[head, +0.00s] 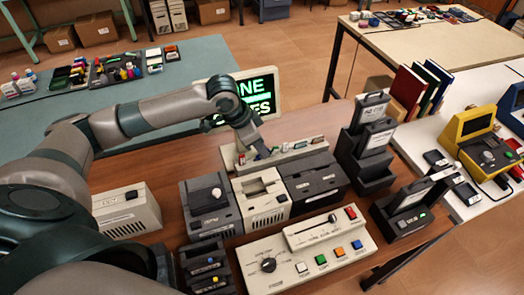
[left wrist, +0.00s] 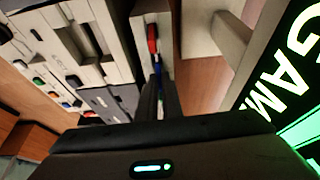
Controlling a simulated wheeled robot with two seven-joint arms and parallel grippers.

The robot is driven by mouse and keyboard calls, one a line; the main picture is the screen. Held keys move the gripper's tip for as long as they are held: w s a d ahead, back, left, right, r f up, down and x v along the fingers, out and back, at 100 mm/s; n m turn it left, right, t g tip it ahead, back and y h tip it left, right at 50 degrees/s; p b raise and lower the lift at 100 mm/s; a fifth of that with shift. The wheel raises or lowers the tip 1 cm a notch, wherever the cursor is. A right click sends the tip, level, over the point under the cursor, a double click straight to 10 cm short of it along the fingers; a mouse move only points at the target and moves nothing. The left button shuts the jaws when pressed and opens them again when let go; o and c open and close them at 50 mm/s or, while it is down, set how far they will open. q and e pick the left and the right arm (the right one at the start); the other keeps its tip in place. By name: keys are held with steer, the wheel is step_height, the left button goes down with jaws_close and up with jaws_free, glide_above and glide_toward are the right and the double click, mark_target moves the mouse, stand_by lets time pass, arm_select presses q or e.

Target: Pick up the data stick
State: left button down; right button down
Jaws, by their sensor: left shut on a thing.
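My left gripper (head: 260,152) reaches down to a long pale rack (head: 232,152) that stands behind the row of consoles. Several small coloured sticks are set along this rack. In the left wrist view, my left gripper's fingers (left wrist: 163,84) are close together on a slim blue data stick (left wrist: 158,69), mostly hidden between them. A red stick (left wrist: 152,38) stands in the rack just beyond it. I cannot tell whether the held stick still sits in its slot. My right gripper is not in view.
A lit screen (head: 262,92) stands close behind my left wrist. Dark and pale drive boxes (head: 262,197) and a control panel (head: 300,258) with coloured buttons fill the table in front of the rack. Dark upright holders (head: 366,150) stand to the right.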

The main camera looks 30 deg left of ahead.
arm_select(q)
steer(key=shift+r, duration=0.15)
steer(key=shift+r+b, duration=0.3)
steer(key=shift+r, duration=0.25)
step_height(320, 180, up, 2)
steer(key=shift+w+r+b, duration=0.1)
steer(key=shift+r+b, duration=0.1)
steer(key=shift+b, duration=0.25)
steer(key=d+r+b, duration=0.2)
steer(key=d+r, duration=0.5)
steer(key=d, duration=0.4)
steer(key=shift+w+d, duration=0.15)
steer(key=shift+d, duration=0.2)
steer(key=shift+w, duration=0.1)
